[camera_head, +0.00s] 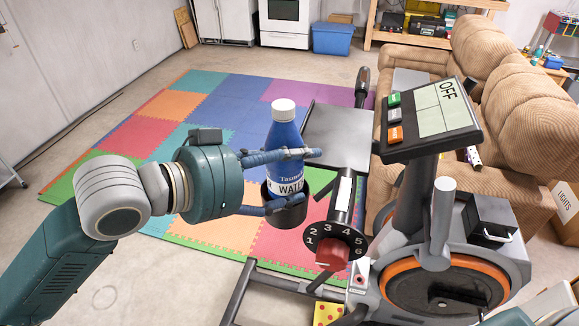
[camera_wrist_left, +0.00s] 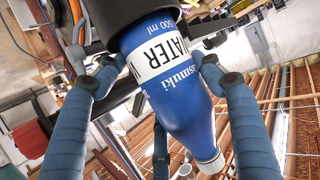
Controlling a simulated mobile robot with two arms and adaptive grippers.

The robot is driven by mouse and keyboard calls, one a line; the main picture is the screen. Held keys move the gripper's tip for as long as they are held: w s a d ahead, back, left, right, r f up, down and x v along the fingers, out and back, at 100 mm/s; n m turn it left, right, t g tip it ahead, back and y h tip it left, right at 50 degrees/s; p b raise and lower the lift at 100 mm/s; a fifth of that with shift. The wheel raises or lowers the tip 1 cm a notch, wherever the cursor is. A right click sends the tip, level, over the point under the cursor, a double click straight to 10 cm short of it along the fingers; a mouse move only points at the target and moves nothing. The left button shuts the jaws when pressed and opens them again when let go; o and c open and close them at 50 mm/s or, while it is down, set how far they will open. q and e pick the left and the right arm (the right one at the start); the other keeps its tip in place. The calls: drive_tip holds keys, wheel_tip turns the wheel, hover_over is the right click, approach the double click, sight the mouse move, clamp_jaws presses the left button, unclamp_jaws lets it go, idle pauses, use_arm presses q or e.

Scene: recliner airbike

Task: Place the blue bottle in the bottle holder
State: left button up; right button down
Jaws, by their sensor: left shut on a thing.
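The blue bottle (camera_head: 283,150) has a white cap and a white label reading WATER. It stands upright on the near side of the exercise bike. My left gripper (camera_head: 306,177) reaches in from the left with its fingers closed around the bottle. The black cup-shaped bottle holder (camera_head: 292,214) is around the bottle's lower end. In the left wrist view the bottle (camera_wrist_left: 178,100) has its base inside the dark holder (camera_wrist_left: 112,14), with fingers on both sides. The holder's floor is hidden, so I cannot tell whether the bottle rests on it. My right gripper is not in view.
The bike's console (camera_head: 432,118) reads OFF, and a numbered dial (camera_head: 326,243) with a red knob sits close below the holder. A brown recliner sofa (camera_head: 520,100) stands behind the bike. Coloured foam mats (camera_head: 200,105) cover the floor at left, which is clear.

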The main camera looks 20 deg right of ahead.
use_arm(q)
drive_tip(key=o, duration=1.4)
drive_tip(key=shift+f, duration=0.45)
drive_tip(key=shift+r, duration=0.2)
drive_tip(key=shift+r, duration=0.4)
drive_tip(key=shift+a+r, duration=0.25)
drive_tip(key=shift+a, duration=0.05)
drive_tip(key=b+v, duration=0.2)
drive_tip(key=v, duration=0.9)
drive_tip(key=shift+s+a+r+b, duration=0.15)
drive_tip(key=shift+s+b, duration=0.05)
drive_tip(key=shift+b, duration=0.15)
